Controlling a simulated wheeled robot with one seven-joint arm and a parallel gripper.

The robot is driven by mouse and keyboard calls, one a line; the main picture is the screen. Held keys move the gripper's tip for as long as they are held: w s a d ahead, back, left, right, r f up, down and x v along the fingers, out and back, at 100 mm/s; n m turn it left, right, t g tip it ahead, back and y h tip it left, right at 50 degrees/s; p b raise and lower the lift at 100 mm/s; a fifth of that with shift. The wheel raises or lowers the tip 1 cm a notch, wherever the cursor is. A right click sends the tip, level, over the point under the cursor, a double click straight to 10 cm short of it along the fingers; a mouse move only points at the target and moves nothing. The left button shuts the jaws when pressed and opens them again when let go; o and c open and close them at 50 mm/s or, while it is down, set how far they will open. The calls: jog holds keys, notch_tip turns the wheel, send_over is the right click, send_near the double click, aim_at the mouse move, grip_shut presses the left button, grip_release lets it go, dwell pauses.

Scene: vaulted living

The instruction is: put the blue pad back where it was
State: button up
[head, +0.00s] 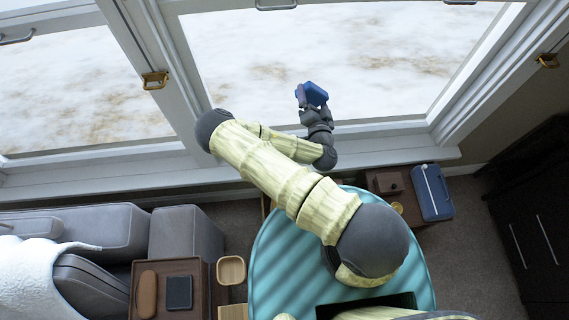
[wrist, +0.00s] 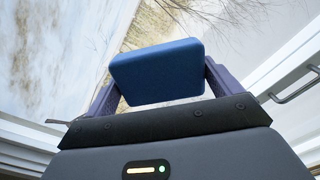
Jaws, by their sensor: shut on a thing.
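The blue pad (head: 315,94) is a small dark blue block with rounded edges. My gripper (head: 308,103) is shut on it and holds it up in front of the window. In the wrist view the pad (wrist: 157,72) sits between the two fingers of my gripper (wrist: 158,85), one at each side. The pad is clear of any surface there. The place where it was before cannot be told from these frames.
A wooden tray table (head: 140,312) at lower left holds a brown case (head: 147,294) and a dark square item (head: 179,292). A small wooden bowl (head: 231,270) is beside it. A blue box (head: 432,192) stands at right near a brown box (head: 388,183). A grey sofa (head: 185,235) is left.

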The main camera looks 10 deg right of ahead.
jog(key=shift+s, duration=0.1)
jog(key=w+d+f+m+g+h+b, duration=0.15)
jog(key=f+g+b, duration=0.25)
jog(key=f+b, duration=0.55)
jog(key=d+f+m+g+h+b, duration=0.1)
jog(key=d+f+m+g+b, duration=0.2)
jog(key=f, duration=1.2)
jog(key=s+a+f+n+g+y+b, duration=0.1)
jog(key=a+f+n+g+b, duration=0.4)
jog(key=a+n+b, duration=0.1)
jog(key=s+a+f+n+g+y+b, duration=0.1)
jog(key=a+f+n+g+b, duration=0.4)
jog(key=a+b, duration=0.4)
jog(key=shift+f+n+g+b, duration=0.3)
jog(key=shift+n+g, duration=0.2)
jog(key=shift+n, duration=0.75)
jog(key=shift+w+y, duration=0.1)
jog(key=shift+y, duration=0.15)
jog(key=shift+a, duration=0.1)
